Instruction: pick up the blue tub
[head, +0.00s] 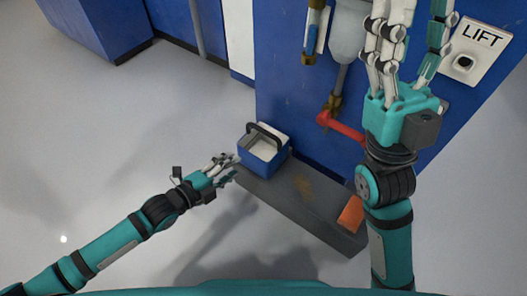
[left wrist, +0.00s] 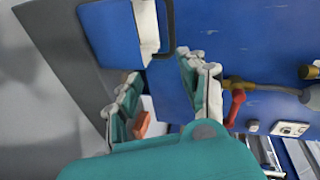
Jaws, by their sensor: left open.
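The blue tub (head: 264,167) has a white inside and a dark handle arched over it. It stands on the far left end of a low grey ledge against the blue machine. My left gripper (head: 222,170) is open and empty, just left of the tub, with its fingers pointing toward it. In the left wrist view the tub (left wrist: 108,35) is at the top, beyond the spread fingers (left wrist: 160,85), and partly cut off. My right gripper (head: 418,30) is raised in front of the machine, its fingers up and apart, with nothing seen between them.
The grey ledge (head: 310,222) runs right from the tub, with an orange block (head: 350,214) near its right end. A red valve handle (head: 340,127) sticks out of the machine. A LIFT panel (head: 478,50) is at upper right. The floor at left is clear.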

